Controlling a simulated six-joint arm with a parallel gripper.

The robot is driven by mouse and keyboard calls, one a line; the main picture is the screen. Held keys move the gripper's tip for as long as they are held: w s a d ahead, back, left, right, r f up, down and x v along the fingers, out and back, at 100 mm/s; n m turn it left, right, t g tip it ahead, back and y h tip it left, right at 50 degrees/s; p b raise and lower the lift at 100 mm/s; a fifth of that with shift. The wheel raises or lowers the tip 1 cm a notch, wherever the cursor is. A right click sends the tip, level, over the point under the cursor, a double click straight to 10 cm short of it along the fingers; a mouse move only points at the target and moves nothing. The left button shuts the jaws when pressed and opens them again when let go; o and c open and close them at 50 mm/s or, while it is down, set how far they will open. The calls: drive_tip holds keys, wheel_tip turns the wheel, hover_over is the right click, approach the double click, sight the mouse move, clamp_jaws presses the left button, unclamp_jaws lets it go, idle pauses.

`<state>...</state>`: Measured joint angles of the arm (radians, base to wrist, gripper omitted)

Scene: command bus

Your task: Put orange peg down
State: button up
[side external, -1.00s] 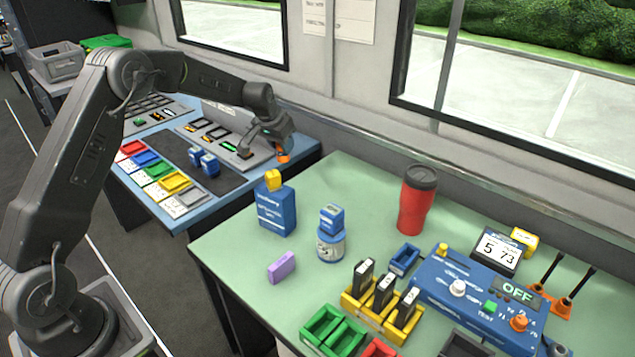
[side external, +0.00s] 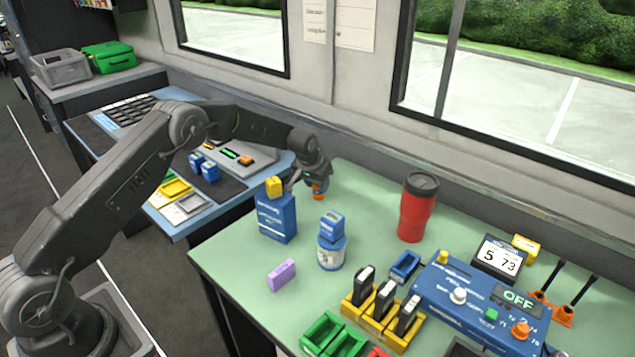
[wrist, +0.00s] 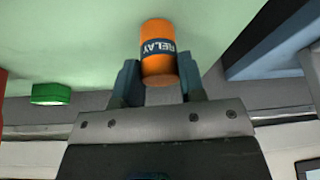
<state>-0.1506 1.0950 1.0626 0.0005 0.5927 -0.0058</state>
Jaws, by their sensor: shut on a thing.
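The orange peg (wrist: 158,70) is a small cylinder with a dark label reading "RELAY". It stands out clearly between the two fingers of my gripper (wrist: 159,82) in the wrist view. In the side view my gripper (side external: 315,190) is shut on the peg (side external: 318,196), near the back left part of the green table (side external: 230,245). The peg shows below the fingertips. I cannot tell whether it touches the table top.
A blue box (side external: 276,220) with a yellow block (side external: 274,187) on top stands left of my gripper. A white-and-blue jar (side external: 331,254) carries a blue block (side external: 332,225). A red tumbler (side external: 416,210) stands right. A purple block (side external: 282,275) lies in front.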

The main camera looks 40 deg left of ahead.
sight(315, 185)
drive_tip(key=o, duration=1)
drive_tip(key=shift+f, duration=0.1)
wheel_tip(315, 185, up, 10)
drive_tip(key=s, duration=0.1)
drive_tip(key=s+d+r, duration=0.3)
drive_tip(key=s+r, duration=0.6)
drive_tip(key=s+d+r, duration=0.3)
drive_tip(key=s+r, duration=0.6)
drive_tip(key=s+d+m, duration=0.1)
drive_tip(key=s+d, duration=0.1)
drive_tip(key=s, duration=1)
drive_tip(key=s+d+f+t, duration=0.1)
drive_tip(key=s, duration=1.2)
drive_tip(key=shift+d+f+m+h, duration=0.25)
drive_tip(key=shift+d+m+h, duration=0.05)
drive_tip(key=shift+d+m, duration=0.1)
